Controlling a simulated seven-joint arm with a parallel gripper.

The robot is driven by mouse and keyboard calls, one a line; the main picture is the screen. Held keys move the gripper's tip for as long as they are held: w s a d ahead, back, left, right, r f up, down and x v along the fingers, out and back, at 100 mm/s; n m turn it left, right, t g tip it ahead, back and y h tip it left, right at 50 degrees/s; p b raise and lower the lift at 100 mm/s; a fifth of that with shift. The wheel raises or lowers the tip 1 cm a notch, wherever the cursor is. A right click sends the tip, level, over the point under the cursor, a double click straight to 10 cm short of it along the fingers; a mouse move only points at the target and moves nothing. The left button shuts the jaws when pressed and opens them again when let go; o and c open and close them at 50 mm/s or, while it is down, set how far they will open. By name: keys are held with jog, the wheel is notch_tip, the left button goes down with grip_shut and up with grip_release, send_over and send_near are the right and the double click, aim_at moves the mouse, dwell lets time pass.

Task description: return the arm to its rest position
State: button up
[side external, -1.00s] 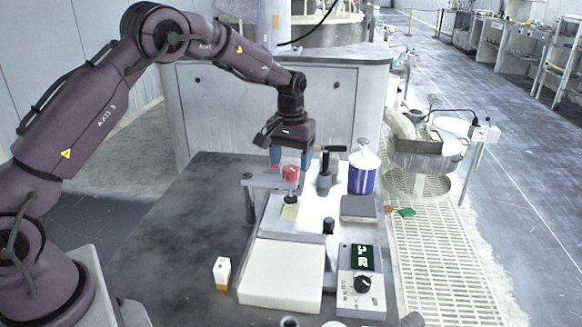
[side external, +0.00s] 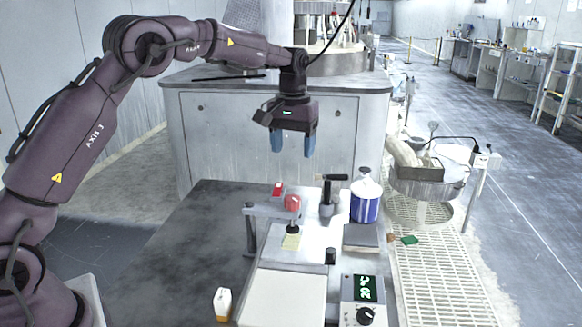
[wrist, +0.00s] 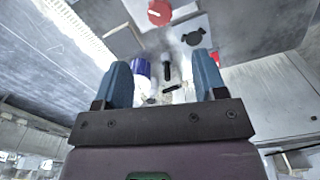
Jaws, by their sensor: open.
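My gripper (side external: 293,146) hangs from the purple arm with its two blue fingers pointing down. It is open and empty, above the far end of the bench (side external: 185,245) and apart from everything on it. In the side view the red knob (side external: 292,202) of the polishing fixture stands below the fingers. In the wrist view the fingers (wrist: 165,82) are spread apart, and the red knob (wrist: 159,12) shows at the top edge.
A blue-and-white bottle (side external: 365,203) and a black-handled post (side external: 327,200) stand at the bench's far right. A small red item (side external: 278,189) lies near the back. A white-and-orange box (side external: 223,304) and a digital controller (side external: 362,290) are nearer. A grey cabinet (side external: 268,130) stands behind.

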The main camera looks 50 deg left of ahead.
jog(key=s+d+r+m+t, duration=0.2)
jog(key=s+d, duration=0.1)
jog(key=s, duration=0.7)
jog(key=s+d+r+m+t, duration=0.1)
jog(key=s+d+r+m, duration=0.1)
jog(key=s, duration=0.8)
jog(key=s+d+r+m+t, duration=0.2)
jog(key=s+d, duration=0.2)
jog(key=s, duration=0.6)
jog(key=shift+d+r+t, duration=0.3)
jog(key=shift+d+r, duration=0.05)
jog(key=shift+r, duration=0.05)
jog(key=shift+s, duration=0.1)
